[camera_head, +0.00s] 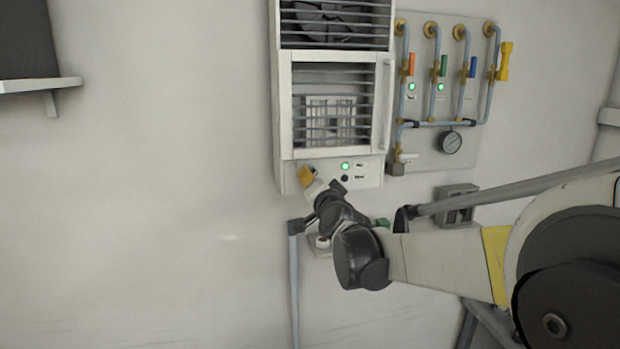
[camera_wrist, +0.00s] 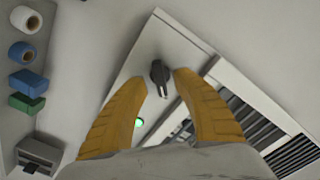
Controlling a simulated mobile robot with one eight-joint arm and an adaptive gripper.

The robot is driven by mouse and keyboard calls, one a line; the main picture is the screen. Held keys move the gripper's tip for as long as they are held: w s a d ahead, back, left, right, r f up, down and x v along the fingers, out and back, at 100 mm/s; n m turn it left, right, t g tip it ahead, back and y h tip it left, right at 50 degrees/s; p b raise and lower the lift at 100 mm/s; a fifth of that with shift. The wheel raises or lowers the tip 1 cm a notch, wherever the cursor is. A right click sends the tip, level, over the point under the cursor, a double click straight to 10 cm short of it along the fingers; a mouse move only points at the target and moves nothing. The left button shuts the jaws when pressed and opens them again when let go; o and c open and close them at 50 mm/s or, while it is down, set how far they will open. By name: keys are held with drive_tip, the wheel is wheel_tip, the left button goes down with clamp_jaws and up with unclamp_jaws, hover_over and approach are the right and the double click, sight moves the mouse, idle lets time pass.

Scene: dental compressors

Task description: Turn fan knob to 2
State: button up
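The fan unit is a white wall cabinet (camera_head: 285,110) with grilles and a control panel along its bottom edge. In the wrist view, a dark knob (camera_wrist: 160,73) with a narrow grip sits on the white panel. My gripper (camera_wrist: 160,80) has its two orange fingers apart, with the knob showing between their tips; I cannot tell whether either finger touches it. In the head view, my gripper (camera_head: 306,178) is at the panel's lower left and hides the knob. The knob's markings are too small to read.
Pipes with coloured valves and a gauge (camera_head: 450,142) are to the right. A grey box (camera_head: 457,203) is below them. A shelf (camera_head: 40,85) is at far left; the wall between is bare.

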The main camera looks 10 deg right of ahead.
drive_tip(key=s, duration=1)
drive_tip(key=s+f+n+g+b, duration=0.3)
drive_tip(key=s+f+b, duration=0.4)
drive_tip(key=s+f, duration=0.3)
drive_tip(key=s+f+n+g+b, duration=0.3)
drive_tip(key=s+f+b, duration=0.4)
drive_tip(key=f, duration=1)
drive_tip(key=s+f+n+g+b, duration=0.3)
drive_tip(key=s+f+b, duration=0.4)
drive_tip(key=s+f, duration=0.6)
drive_tip(key=shift+s+f+g, duration=0.2)
drive_tip(key=shift+f+g, duration=0.4)
drive_tip(key=shift+g, duration=0.3)
